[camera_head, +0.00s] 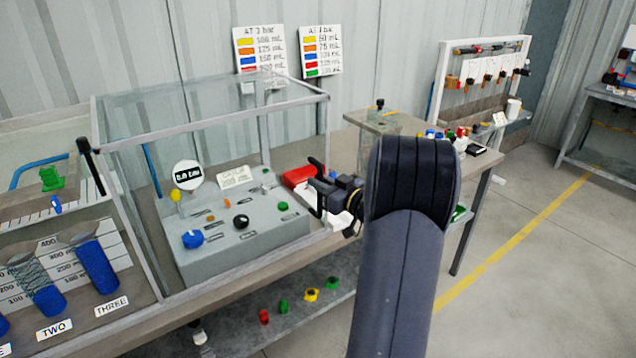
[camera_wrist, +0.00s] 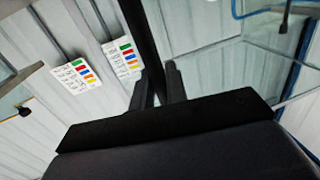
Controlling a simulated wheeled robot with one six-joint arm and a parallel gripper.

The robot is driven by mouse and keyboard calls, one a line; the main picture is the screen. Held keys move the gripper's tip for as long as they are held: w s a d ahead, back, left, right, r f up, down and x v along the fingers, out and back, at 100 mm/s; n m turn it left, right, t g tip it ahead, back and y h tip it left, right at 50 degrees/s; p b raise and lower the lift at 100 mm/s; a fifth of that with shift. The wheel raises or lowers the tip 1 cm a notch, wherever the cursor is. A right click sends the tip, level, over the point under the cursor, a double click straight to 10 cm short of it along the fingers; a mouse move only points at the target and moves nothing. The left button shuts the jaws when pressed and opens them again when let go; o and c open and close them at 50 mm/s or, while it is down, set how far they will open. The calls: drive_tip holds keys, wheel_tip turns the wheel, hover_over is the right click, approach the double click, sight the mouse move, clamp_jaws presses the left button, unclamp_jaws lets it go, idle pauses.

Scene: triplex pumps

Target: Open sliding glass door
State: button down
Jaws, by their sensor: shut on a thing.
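The glass enclosure (camera_head: 212,128) has clear panes in a grey metal frame and stands on the bench over a grey control box. The sliding door's glass is hard to separate from the other panes. My gripper (camera_head: 320,190) is at the right front side of the enclosure, beside the control box. In the wrist view my gripper (camera_wrist: 159,84) has its two fingers closed about a long dark bar (camera_wrist: 142,40), which looks like a door handle. My gripper partly hides this handle in the head view.
A grey control box (camera_head: 240,232) with coloured knobs sits inside the enclosure. A black handle (camera_head: 90,165) shows at the enclosure's left. Blue cylinders (camera_head: 98,268) stand at lower left. A side table (camera_head: 478,165) with small parts stands to the right; open floor lies beyond.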

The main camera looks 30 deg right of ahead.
drive_tip(key=c, duration=1.5)
unclamp_jaws()
drive_tip(key=s+d+b, duration=0.1)
drive_tip(key=s+d, duration=0.1)
drive_tip(key=s, duration=0.8)
drive_tip(key=shift+s+b, duration=0.25)
drive_tip(key=shift+b, duration=0.15)
drive_tip(key=w, duration=0.3)
drive_tip(key=w+a+p, duration=0.1)
drive_tip(key=w, duration=0.3)
drive_tip(key=w+a+p, duration=0.1)
drive_tip(key=w, duration=0.2)
drive_tip(key=shift+w, duration=0.25)
drive_tip(key=shift+w+a, duration=0.1)
drive_tip(key=shift+a, duration=0.35)
